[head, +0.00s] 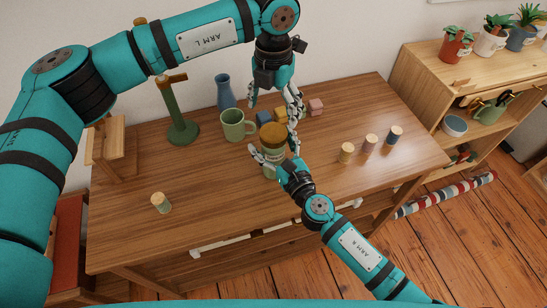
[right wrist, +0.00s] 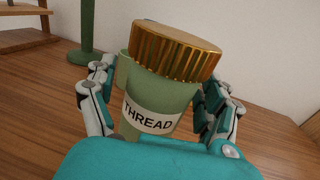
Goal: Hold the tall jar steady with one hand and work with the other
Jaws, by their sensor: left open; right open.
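The tall green jar (right wrist: 158,98) has a white label reading THREAD and a ribbed gold lid (right wrist: 176,50) on top. In the head view the jar (head: 270,168) stands upright on the wooden table, its lid (head: 273,136) facing up. My right gripper (head: 276,158) is open, with fingers on both sides of the jar's body; in the right wrist view I cannot tell whether they touch it.
A green mug (head: 235,125), a blue vase (head: 226,92) and a green stand (head: 182,130) are left of the jar. A pink block (head: 316,106) lies behind. The table's front middle is clear.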

